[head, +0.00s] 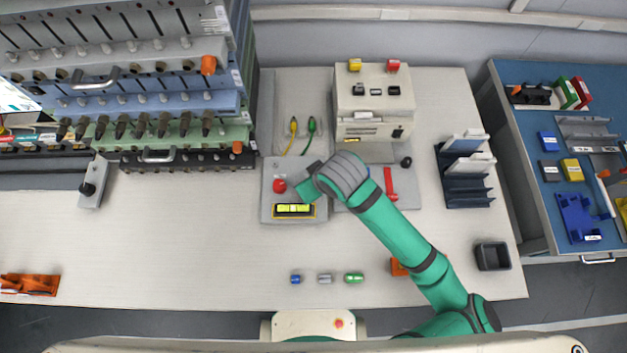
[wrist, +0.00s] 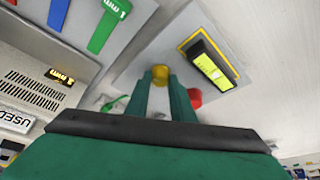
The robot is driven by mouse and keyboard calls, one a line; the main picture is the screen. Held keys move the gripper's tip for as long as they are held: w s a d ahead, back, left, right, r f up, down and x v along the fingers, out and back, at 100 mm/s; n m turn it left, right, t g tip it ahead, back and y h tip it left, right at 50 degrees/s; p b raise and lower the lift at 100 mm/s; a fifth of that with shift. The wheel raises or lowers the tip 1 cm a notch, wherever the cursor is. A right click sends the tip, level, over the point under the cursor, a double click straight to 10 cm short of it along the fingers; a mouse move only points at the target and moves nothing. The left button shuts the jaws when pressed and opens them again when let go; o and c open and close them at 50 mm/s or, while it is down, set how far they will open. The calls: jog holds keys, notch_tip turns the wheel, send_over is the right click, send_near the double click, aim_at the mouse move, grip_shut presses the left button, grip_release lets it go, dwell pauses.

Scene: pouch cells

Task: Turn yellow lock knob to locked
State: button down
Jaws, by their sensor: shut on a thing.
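The yellow lock knob (wrist: 160,74) shows small between my fingertips in the wrist view. It sits on a grey panel (wrist: 135,72). My gripper (wrist: 160,84) has its two green fingers shut on the knob from both sides. Which way the knob points cannot be told, because the fingers cover much of it. In the head view my gripper (head: 306,190) is over the right part of the grey panel box (head: 268,170), and the knob is hidden beneath it.
A red button (head: 279,186) and a yellow-framed display (head: 294,210) are close to my gripper. A beige machine (head: 372,120) and a red lever (head: 389,184) stand to the right. A yellow and a green cable plug (head: 311,124) are behind.

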dwell(0.4)
jog(key=c, duration=1.5)
grip_release()
jog(key=shift+c, duration=0.2)
